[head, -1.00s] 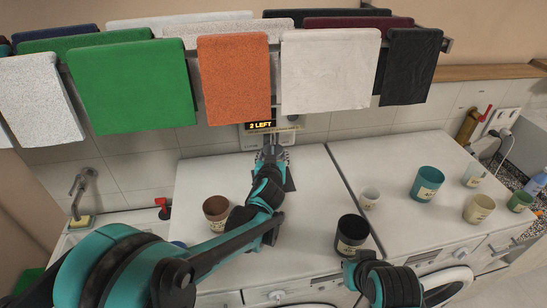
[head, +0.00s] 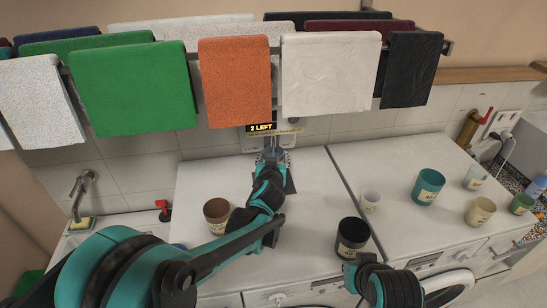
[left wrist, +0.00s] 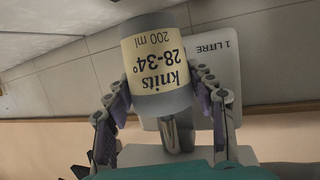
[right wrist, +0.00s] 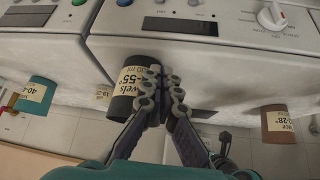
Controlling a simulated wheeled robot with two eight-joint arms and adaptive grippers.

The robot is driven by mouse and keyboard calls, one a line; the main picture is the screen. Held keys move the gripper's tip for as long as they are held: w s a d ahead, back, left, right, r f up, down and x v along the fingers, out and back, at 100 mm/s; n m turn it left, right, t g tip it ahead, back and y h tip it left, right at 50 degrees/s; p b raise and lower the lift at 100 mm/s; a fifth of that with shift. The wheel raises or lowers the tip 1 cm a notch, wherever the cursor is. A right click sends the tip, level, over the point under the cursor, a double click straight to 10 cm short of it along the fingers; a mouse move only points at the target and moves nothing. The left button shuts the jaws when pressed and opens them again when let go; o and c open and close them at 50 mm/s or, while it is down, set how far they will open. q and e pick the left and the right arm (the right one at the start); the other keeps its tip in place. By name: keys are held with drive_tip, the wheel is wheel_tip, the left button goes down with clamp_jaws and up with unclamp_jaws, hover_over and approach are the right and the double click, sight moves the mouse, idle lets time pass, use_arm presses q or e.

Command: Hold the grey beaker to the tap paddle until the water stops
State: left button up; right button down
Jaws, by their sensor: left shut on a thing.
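The grey beaker (left wrist: 155,62), labelled "knits 28-34° 200 ml", is between the fingers of my left gripper (left wrist: 165,105), which is shut on it. In the left wrist view it appears upside down, in front of the white "1 LITRE" dispenser (left wrist: 219,75) and a chrome tap part (left wrist: 178,133). The head view shows my left gripper (head: 273,156) at the wall dispenser under a "2 LEFT" sign (head: 261,127); the beaker and paddle contact are hidden there. Water cannot be made out. My right gripper (right wrist: 164,85) is shut and empty beside a black beaker (right wrist: 133,85).
A brown beaker (head: 216,213) stands left of my left arm. The black beaker (head: 351,237) stands near the front edge. A white cup (head: 369,201), a teal beaker (head: 428,186) and other cups stand on the right-hand top. Towels (head: 235,80) hang above the dispenser.

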idle(0.4)
use_arm(q)
drive_tip(key=shift+s+d, duration=0.25)
drive_tip(key=shift+s, duration=1)
drive_tip(key=shift+s+d, duration=0.25)
drive_tip(key=shift+s, duration=0.95)
drive_tip(key=s+d, duration=0.2)
drive_tip(key=s, duration=0.7)
drive_tip(key=shift+s, duration=0.4)
